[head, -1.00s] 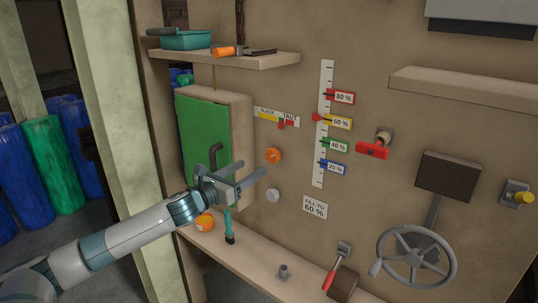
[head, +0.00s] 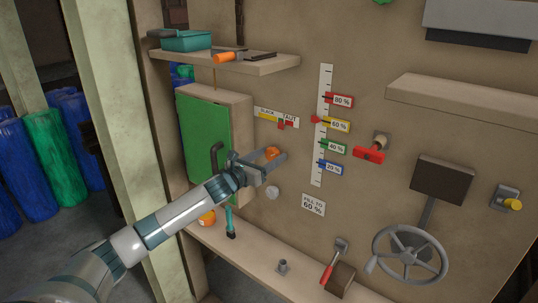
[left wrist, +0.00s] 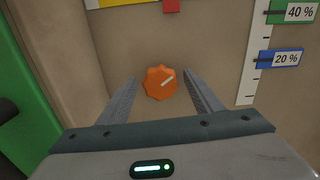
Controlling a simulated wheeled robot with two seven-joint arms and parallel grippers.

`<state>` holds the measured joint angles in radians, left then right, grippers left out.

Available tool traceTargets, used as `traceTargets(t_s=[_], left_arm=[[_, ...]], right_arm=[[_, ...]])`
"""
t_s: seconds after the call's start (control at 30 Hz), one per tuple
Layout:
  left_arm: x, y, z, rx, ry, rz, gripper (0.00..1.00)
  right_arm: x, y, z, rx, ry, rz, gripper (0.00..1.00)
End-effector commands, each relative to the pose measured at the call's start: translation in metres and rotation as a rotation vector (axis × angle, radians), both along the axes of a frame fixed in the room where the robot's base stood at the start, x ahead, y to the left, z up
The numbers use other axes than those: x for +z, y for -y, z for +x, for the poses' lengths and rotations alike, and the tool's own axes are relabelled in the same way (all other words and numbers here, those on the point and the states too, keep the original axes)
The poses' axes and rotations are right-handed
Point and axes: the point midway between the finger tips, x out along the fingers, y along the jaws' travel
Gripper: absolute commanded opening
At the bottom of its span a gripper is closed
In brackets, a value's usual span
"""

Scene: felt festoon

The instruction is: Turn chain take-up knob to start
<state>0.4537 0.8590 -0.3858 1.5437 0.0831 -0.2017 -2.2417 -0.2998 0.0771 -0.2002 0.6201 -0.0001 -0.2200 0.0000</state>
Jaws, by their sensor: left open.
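The orange scalloped knob (head: 271,153) is on the brown wall panel, below the slack/taut scale (head: 277,118). The scale's red marker (head: 281,125) sits towards the taut side. My right gripper is not in view.
A green door (head: 202,140) with a dark handle is left of the knob. A grey round knob (head: 272,192) is just below. A level gauge (head: 322,125) with coloured tags, a red valve handle (head: 368,155) and a handwheel (head: 410,253) are to the right. A shelf ledge runs below.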

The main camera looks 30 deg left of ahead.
Motion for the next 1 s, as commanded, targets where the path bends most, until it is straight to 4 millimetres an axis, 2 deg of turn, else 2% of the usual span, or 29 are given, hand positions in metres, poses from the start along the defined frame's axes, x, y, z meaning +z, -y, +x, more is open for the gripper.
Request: traceTargets(t_s=[0.27,0.43,0.47,0.77,1.0], left_arm=[[-0.0005,0.0003,0.0006,0.000,0.000,0.000,0.60],[-0.0004,0.0002,0.0005,0.000,0.000,0.000,0.21],[-0.0004,0.0002,0.0005,0.000,0.000,0.000,0.18],[-0.0004,0.0001,0.0004,0.000,-0.001,-0.017,0.19],[-0.0007,-0.0002,0.0004,0.000,-0.008,-0.096,0.19]], right_arm=[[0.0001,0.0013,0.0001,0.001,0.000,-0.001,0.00],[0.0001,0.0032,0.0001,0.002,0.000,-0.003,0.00],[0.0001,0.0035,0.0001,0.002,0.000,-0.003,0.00],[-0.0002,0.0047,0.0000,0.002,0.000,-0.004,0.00],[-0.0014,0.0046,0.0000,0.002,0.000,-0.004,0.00]])
